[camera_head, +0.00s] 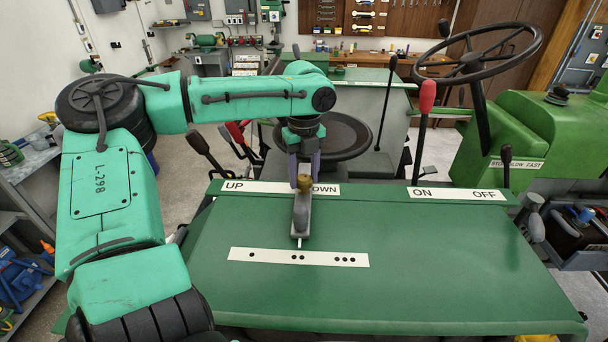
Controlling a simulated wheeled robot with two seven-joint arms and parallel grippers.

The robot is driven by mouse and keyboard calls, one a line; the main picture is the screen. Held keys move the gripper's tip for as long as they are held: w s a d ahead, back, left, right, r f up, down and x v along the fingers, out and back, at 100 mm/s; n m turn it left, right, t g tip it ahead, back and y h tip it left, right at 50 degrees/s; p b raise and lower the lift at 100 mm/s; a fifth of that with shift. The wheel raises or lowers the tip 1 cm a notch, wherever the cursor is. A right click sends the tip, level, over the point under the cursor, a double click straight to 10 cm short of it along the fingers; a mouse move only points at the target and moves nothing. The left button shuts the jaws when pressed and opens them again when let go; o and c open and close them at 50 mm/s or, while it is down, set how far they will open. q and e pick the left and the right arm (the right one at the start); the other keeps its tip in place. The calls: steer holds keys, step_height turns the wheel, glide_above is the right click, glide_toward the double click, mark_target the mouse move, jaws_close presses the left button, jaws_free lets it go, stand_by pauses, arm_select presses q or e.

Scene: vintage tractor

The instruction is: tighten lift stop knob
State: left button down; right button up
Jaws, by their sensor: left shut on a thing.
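The lift stop knob (305,186) is a small brass-coloured knob on top of a grey lever (301,215). The lever stands on the green panel (420,260), between the UP/DOWN label and the dotted label. My left gripper (304,178) reaches down from above and is shut on the knob. Its fingers hide part of the knob's upper end. The lever's lower end points toward the two-dot mark on the dotted label (270,257). My right gripper does not show.
A red-handled lever (427,97) and a steering wheel (480,54) stand behind the panel at the right. A round dark seat (340,138) lies behind my gripper. Black-knobbed levers (197,141) rise at the left. The panel's right part is clear.

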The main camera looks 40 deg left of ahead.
mark_target(304, 177)
arm_select(q)
steer(key=m, duration=0.5)
steer(key=shift+w+r, duration=0.1)
steer(key=shift+r, duration=0.05)
steer(key=shift+m, duration=1.3)
steer(key=shift+r, duration=0.1)
steer(key=shift+c, duration=2.4)
jaws_free()
steer(key=shift+o, duration=0.9)
step_height(304, 177, up, 14)
steer(key=b, duration=0.1)
steer(key=shift+r, duration=0.2)
